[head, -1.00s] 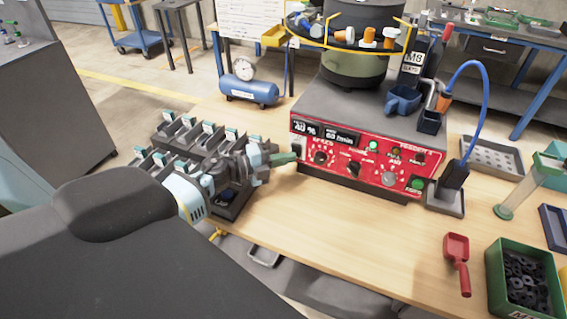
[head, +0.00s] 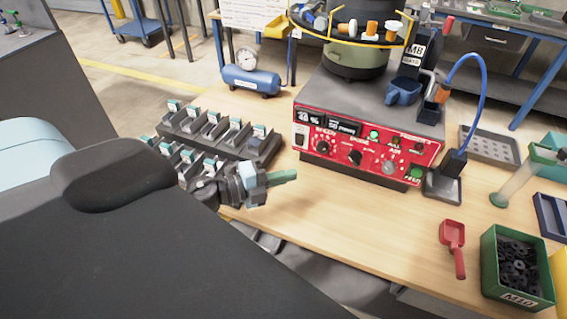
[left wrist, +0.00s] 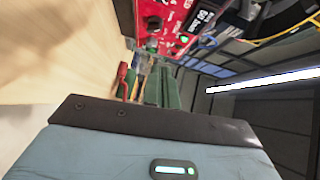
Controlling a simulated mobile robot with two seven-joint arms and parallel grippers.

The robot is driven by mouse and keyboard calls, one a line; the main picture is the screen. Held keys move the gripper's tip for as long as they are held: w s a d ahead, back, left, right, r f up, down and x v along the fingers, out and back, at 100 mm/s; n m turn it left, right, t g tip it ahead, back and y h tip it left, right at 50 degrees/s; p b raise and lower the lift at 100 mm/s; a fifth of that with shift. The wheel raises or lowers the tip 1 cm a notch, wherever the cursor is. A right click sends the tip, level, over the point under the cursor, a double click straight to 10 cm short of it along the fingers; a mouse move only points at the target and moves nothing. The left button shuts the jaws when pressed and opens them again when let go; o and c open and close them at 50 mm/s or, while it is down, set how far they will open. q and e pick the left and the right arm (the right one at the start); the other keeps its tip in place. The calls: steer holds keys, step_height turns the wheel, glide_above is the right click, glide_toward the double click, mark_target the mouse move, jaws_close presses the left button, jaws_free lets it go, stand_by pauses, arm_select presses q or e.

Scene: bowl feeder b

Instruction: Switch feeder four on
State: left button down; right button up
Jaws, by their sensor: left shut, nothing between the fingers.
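Feeder four is the grey box with a red front panel (head: 345,155) and a bowl on top. Its two displays are lit, and a green lamp (head: 374,134) glows on the panel. A pale rocker switch (head: 301,135) sits at the panel's left end; which way it is tipped is too small to tell. The panel also shows at the top of the left wrist view (left wrist: 172,22), with a lit green lamp. My left gripper (head: 287,177) is shut and empty, with green fingertips, in front of and below the panel's left end, apart from it. My right gripper is not in view.
A rack of dark bins (head: 222,138) stands left of the feeder. A red scoop (head: 453,236) and a green M10 box (head: 488,262) of dark parts lie at the right. A blue cable (head: 482,90) arches over the right side. The table before the panel is clear.

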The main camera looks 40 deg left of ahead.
arm_select(q)
steer(key=shift+s+d, duration=0.55)
steer(key=shift+s, duration=0.3)
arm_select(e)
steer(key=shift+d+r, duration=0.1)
arm_select(q)
steer(key=s+d+f+n+g+y+p, duration=0.1)
steer(key=s+d+f+n+g+y, duration=0.2)
steer(key=s+f+n, duration=0.7)
steer(key=s+d+f+n+g+y+p, duration=0.1)
steer(key=s+d+f+n+y, duration=0.3)
steer(key=s+f+n, duration=0.7)
steer(key=s+d+g, duration=0.1)
steer(key=s, duration=0.2)
steer(key=shift+s+n+g, duration=0.3)
steer(key=shift+s+g, duration=0.05)
steer(key=shift+g, duration=0.05)
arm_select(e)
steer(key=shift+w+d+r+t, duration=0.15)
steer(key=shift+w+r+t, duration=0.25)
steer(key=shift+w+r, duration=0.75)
